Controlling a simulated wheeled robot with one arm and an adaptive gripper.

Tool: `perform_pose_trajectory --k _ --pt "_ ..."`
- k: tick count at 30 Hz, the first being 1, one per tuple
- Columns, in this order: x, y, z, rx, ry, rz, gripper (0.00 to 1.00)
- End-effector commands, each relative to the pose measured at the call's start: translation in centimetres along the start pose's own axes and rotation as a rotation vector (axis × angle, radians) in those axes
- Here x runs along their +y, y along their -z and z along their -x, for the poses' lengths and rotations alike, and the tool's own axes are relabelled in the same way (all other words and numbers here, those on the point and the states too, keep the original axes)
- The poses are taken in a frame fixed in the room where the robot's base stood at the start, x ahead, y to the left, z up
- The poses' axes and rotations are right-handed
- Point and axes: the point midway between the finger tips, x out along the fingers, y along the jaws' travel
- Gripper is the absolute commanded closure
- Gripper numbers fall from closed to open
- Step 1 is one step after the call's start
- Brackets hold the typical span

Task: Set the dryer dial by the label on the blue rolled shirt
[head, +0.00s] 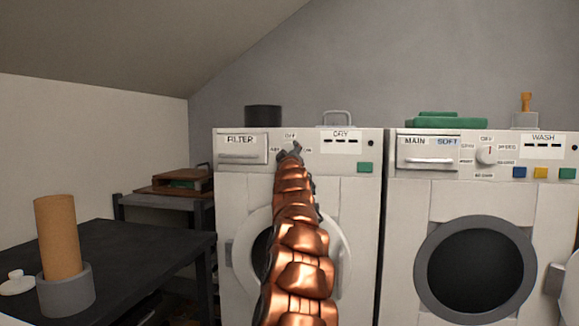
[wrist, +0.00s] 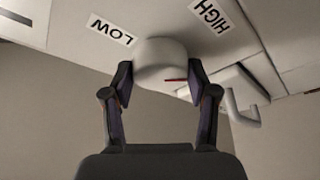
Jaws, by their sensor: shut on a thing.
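The dryer (head: 342,205) is the left white machine, with FILTER and DRY labels on its panel. My gripper (head: 290,150) is at the dryer panel, its fingers over the dial area under an OFF label. In the wrist view my gripper (wrist: 160,82) has one finger on each side of the white round dial (wrist: 160,60), shut on it. A red pointer mark shows at the dial's right side, on the side of the HIGH label (wrist: 209,15). The LOW label (wrist: 112,30) is at the upper left. My arm hides most of the dial in the head view. No blue rolled shirt is visible.
A washer (head: 475,220) with its own dial (head: 487,154) stands to the right. A dark table (head: 130,250) at left holds a tan roll in a grey holder (head: 66,290).

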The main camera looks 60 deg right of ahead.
Motion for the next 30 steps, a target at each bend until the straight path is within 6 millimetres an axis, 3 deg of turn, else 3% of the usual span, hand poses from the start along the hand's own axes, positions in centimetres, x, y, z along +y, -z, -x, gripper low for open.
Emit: perform_pose_trajectory --k 1,30 --pt "-0.63 -0.26 0.17 0.003 -0.010 -0.028 0.76" --pt "-0.39 0.18 -0.08 0.000 -0.156 -0.374 0.76"
